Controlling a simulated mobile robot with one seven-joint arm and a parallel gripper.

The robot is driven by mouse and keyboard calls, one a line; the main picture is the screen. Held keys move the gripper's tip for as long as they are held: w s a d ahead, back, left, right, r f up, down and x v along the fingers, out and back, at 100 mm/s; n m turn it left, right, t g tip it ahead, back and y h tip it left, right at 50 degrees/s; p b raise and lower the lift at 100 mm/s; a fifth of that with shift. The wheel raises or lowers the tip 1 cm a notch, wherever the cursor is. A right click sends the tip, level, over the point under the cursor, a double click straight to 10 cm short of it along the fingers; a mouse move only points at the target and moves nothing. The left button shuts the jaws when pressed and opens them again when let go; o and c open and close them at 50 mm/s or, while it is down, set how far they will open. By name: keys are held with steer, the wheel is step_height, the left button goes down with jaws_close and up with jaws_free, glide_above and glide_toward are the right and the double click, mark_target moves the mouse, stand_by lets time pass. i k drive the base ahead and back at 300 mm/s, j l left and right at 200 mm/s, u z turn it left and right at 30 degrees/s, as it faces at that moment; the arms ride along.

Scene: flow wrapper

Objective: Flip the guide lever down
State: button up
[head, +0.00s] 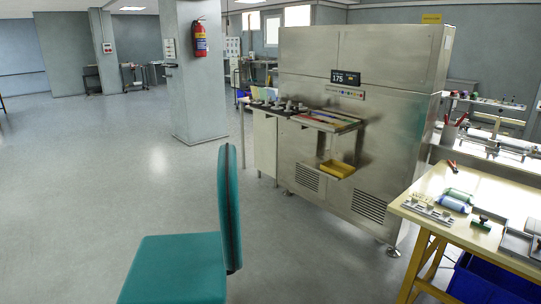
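A large stainless-steel machine (380,85) stands right of the middle in the head view, with a dark display reading 175 (345,78) on its front. A tray-like shelf with coloured strips (328,120) juts from the front. Several small dark-and-grey fittings (275,104) sit on a ledge at its left. I cannot pick out the guide lever among these small parts, nor tell whether it is up or down. My gripper is not in view.
A teal chair (180,265) stands in the near foreground, between me and the machine. A yellow bin (336,169) is on the machine's front. A workbench (420,208) with tools is at right, with a blue crate (485,285) below. The grey floor (90,190) at left is clear.

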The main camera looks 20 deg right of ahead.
mark_target(498, 119)
steer(key=i+l+z, duration=0.1)
steer(key=i+z, duration=0.45)
steer(key=z, duration=0.15)
steer(key=i+z, duration=0.75)
steer(key=i+j+z, duration=0.2)
steer(key=i+z, duration=0.2)
steer(key=i, duration=0.2)
steer(key=i+j+z, duration=0.15)
steer(key=i, duration=0.3)
steer(key=i+j+z, duration=0.15)
steer(key=i, duration=0.3)
